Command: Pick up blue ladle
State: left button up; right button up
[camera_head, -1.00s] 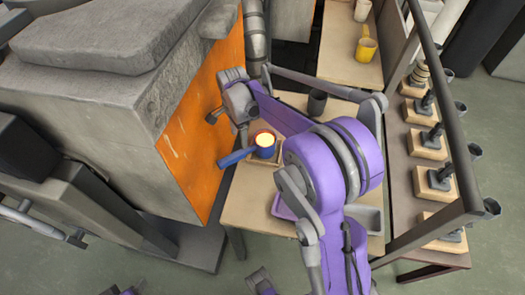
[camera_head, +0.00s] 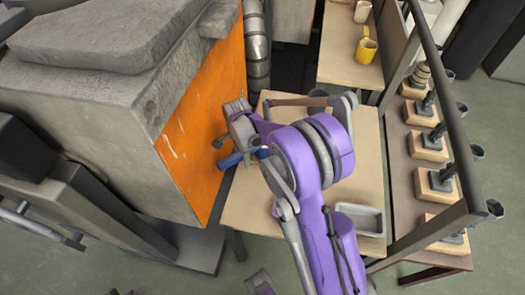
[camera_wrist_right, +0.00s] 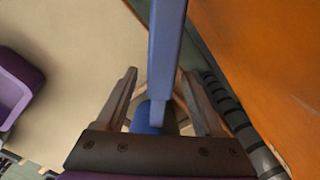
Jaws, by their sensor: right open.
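The blue ladle shows in the camera_head view by its handle (camera_head: 231,160), close to the orange panel. Its cup is largely hidden behind my right arm. In the camera_wrist_right view the long blue handle (camera_wrist_right: 166,50) runs between the two fingers of my right gripper (camera_wrist_right: 163,88). The gripper is open, with a finger on either side of the ladle and gaps visible. In the camera_head view my right gripper (camera_head: 220,148) is right above the handle.
The ladle is over a wooden table (camera_head: 250,215). The orange panel (camera_head: 205,125) stands close on the left.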

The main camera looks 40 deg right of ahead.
jog(key=shift+c, duration=0.3)
grip_shut()
jog(key=shift+r, duration=0.1)
